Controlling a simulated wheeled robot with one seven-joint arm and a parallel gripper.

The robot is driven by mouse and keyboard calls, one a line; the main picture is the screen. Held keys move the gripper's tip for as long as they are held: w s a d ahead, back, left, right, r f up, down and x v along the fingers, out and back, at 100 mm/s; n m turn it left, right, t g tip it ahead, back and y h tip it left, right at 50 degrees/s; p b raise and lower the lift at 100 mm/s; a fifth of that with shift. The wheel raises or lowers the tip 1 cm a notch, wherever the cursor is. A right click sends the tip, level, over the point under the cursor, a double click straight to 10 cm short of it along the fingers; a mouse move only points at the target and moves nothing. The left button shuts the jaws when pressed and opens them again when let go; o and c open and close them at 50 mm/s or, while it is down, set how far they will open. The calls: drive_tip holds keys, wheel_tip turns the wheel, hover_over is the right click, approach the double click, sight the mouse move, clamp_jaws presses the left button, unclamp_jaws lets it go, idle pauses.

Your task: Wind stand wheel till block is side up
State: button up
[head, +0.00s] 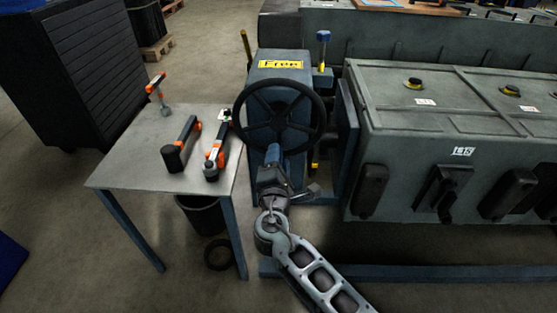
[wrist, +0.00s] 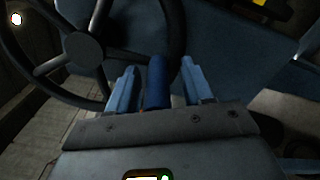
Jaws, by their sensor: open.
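The stand wheel (head: 279,84) is a dark spoked handwheel on the front of the blue-grey stand head (head: 283,60). In the wrist view the wheel (wrist: 82,50) fills the upper left. A blue handle (wrist: 157,82) stands at its lower rim. My gripper (head: 272,171) is just below the wheel. Its two light-blue fingers are open, one on each side of the handle, with gaps visible; the handle lies between them. The engine block (head: 455,130) is a large grey-green body right of the stand, with dark covers on its near side and yellow-ringed caps on top.
A metal table (head: 130,165) at the left carries several orange-and-black tools (head: 181,145). A bin (head: 202,214) and a dark ring (head: 219,254) are beneath. A dark tool cabinet (head: 85,75) stands behind. A yellow label (head: 281,64) sits on the stand head. Front floor is open.

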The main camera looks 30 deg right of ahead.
drive_tip(key=v, duration=0.7)
drive_tip(key=shift+s+a, duration=0.25)
drive_tip(key=shift+s, duration=0.05)
idle(0.3)
drive_tip(key=s+a+f+m+g+y+p, duration=0.1)
drive_tip(key=s+f+m+y, duration=0.25)
drive_tip(key=s, duration=0.85)
drive_tip(key=s+a+f+m+g+y, duration=0.1)
drive_tip(key=s+a+f+m+y, duration=0.3)
drive_tip(key=s, duration=0.7)
drive_tip(key=s+d+r+m+t+y+p, duration=0.1)
drive_tip(key=s+r+m, duration=0.7)
drive_tip(key=s+r, duration=0.8)
wheel_tip(320, 180, up, 4)
drive_tip(key=shift+s+d+f+t+y+p, duration=0.1)
drive_tip(key=shift+s+d+t+y+p, duration=0.35)
drive_tip(key=shift+y, duration=0.6)
drive_tip(key=shift+w+m, duration=0.2)
drive_tip(key=shift+m, duration=0.05)
drive_tip(key=shift+c, duration=0.2)
